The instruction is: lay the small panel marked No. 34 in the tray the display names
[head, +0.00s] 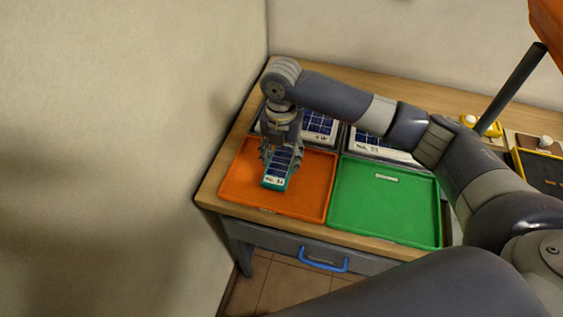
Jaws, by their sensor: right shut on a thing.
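The small panel (277,174) has dark blue cells, a teal frame and a white label that starts "No. 3"; its last digit is hard to read. My right gripper (281,156) points down and is shut on the panel's far part. The panel is over the left part of the orange tray (314,186); I cannot tell whether it touches the tray floor. A green tray (385,212) lies just right of the orange one, empty but for a small label strip near its back. No readable display is in view. My left gripper is not in view.
Two larger panels (319,124) (371,143) stand behind the trays, partly hidden by my right arm. Yellow items (494,129) and a dark yellow-edged tray (542,172) are at the right. A wall is close on the left. A drawer with a blue handle (323,260) is below.

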